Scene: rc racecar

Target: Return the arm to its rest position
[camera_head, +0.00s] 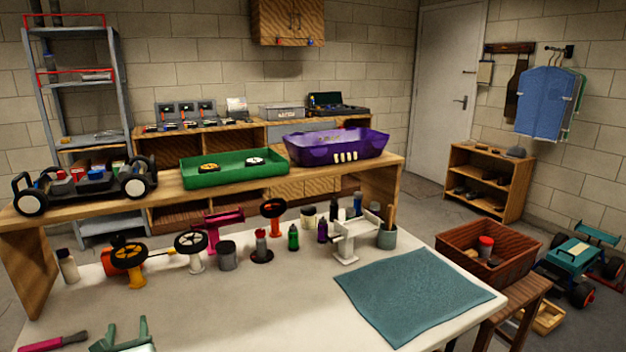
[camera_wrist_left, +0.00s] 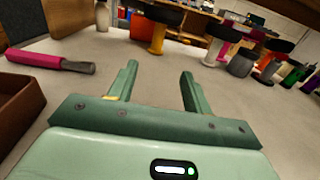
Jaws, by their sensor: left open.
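My left gripper (camera_head: 126,338) shows at the bottom left of the head view, over the near left part of the white worktable (camera_head: 270,300). In the left wrist view its two green fingers (camera_wrist_left: 155,88) are spread apart with nothing between them. The tabletop shows beyond and between the fingers. A pink-handled tool (camera_head: 62,341) lies on the table to the left of the gripper, apart from it; it also shows in the left wrist view (camera_wrist_left: 48,61). My right gripper is not in view.
Wheels on stands (camera_head: 192,245), bottles and jars line the table's back. A teal mat (camera_head: 410,292) lies at the right. A raised shelf behind holds an RC car (camera_head: 88,183), a green tray (camera_head: 234,174) and a purple bin (camera_head: 336,147). The table's front middle is clear.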

